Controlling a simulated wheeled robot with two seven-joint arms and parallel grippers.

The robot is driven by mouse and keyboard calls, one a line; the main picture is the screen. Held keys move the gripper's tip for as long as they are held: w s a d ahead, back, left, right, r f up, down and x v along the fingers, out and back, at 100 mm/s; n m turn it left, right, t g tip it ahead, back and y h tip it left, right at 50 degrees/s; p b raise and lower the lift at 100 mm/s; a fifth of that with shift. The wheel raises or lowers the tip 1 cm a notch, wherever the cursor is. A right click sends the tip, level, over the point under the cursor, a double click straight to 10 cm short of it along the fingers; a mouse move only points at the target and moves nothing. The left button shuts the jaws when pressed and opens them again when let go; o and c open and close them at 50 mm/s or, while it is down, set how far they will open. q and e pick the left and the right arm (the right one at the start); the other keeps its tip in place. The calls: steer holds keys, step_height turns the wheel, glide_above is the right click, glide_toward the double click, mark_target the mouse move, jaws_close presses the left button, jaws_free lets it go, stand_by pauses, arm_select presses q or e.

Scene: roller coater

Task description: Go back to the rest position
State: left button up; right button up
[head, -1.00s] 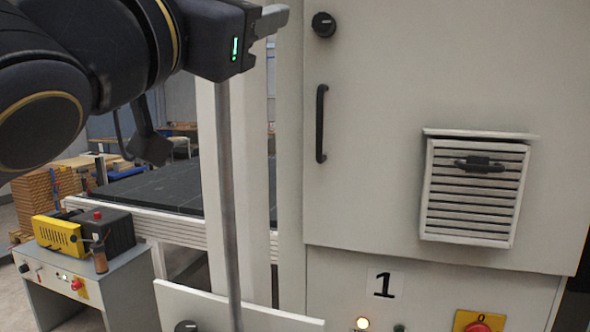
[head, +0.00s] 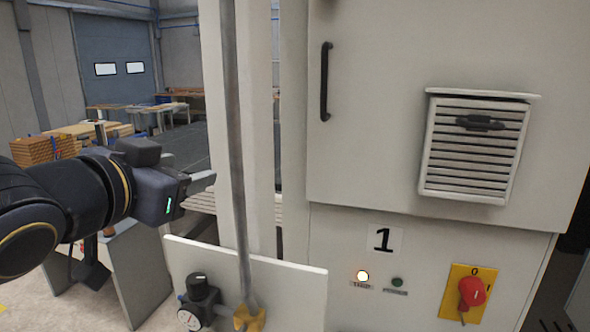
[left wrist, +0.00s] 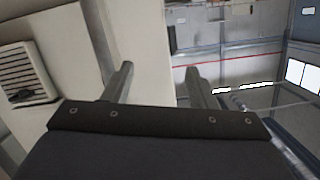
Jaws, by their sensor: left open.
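My left gripper (head: 202,182) comes in from the left in the head view, at mid height, beside the pale upright post of the machine. In the left wrist view its two fingers (left wrist: 158,85) stand apart with nothing between them. Beyond the fingers are the pale machine side and the hall wall. My right gripper is in neither view.
A grey cabinet (head: 400,150) fills the right, with a black handle (head: 325,82), a vent (head: 473,150) and a red switch (head: 471,292). A grey pipe (head: 236,130) runs down to a gauge (head: 189,319) and yellow fitting. Pallets (head: 45,148) stand far left.

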arm_select(q)
steer(key=s+a+f+n+g+y, duration=0.1)
steer(key=s+a+f+n+g, duration=0.15)
steer(key=f, duration=0.75)
steer(key=s+a+f+n+g+y, duration=0.1)
steer(key=s+a+f+g, duration=0.2)
steer(key=f, duration=0.6)
steer(key=s+f+n+g, duration=0.2)
steer(key=s+f, duration=0.4)
steer(key=f, duration=0.2)
steer(key=s+f+n+g+h, duration=0.1)
steer(key=s+f+n+g, duration=0.1)
steer(key=s+f, duration=0.3)
step_height(320, 180, down, 4)
steer(key=shift+s+f, duration=0.2)
steer(key=shift+s, duration=0.15)
steer(key=shift+a, duration=0.1)
